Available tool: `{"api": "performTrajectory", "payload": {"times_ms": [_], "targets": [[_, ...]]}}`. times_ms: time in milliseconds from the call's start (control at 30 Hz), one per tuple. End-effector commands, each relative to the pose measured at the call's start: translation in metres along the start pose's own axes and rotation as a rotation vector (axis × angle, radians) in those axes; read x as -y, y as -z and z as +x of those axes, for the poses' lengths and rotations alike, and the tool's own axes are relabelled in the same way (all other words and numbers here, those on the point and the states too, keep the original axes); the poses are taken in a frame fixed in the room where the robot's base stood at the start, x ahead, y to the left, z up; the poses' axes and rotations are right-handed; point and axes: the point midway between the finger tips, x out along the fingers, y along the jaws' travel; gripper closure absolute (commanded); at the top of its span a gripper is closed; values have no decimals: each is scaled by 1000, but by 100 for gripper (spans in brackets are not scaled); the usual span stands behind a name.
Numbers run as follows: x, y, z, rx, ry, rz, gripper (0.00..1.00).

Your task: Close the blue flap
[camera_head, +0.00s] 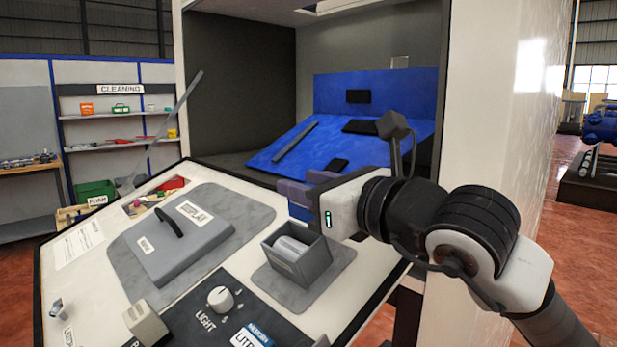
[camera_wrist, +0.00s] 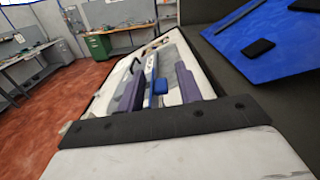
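The blue flap (camera_head: 345,140) is a sloping blue panel inside the tall dispenser cabinet, tilted down toward the front, with dark pads and a dark bar on it. An upright blue panel (camera_head: 400,95) stands behind it. The flap also shows at the upper right of the wrist view (camera_wrist: 270,42). My gripper (camera_head: 300,195) is in front of the cabinet opening, above the white front panel and apart from the flap. In the wrist view its two purple fingers (camera_wrist: 158,92) stand apart. A small blue piece (camera_wrist: 160,87) shows between them; I cannot tell what it belongs to.
The slanted white panel (camera_head: 85,275) carries a grey lid with a black handle (camera_head: 170,235), a grey open box (camera_head: 295,255) with a light cylinder, and a LIGHT knob (camera_head: 220,298). The cabinet's white right wall (camera_head: 500,110) stands beside my arm. Shelves stand at left.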

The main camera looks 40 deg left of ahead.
Motion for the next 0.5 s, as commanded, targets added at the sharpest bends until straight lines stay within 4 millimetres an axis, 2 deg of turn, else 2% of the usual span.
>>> {"api": "performTrajectory", "payload": {"times_ms": [233,500], "targets": [[0,0,1,0,0,1,65],[0,0,1,0,0,1,99]]}}
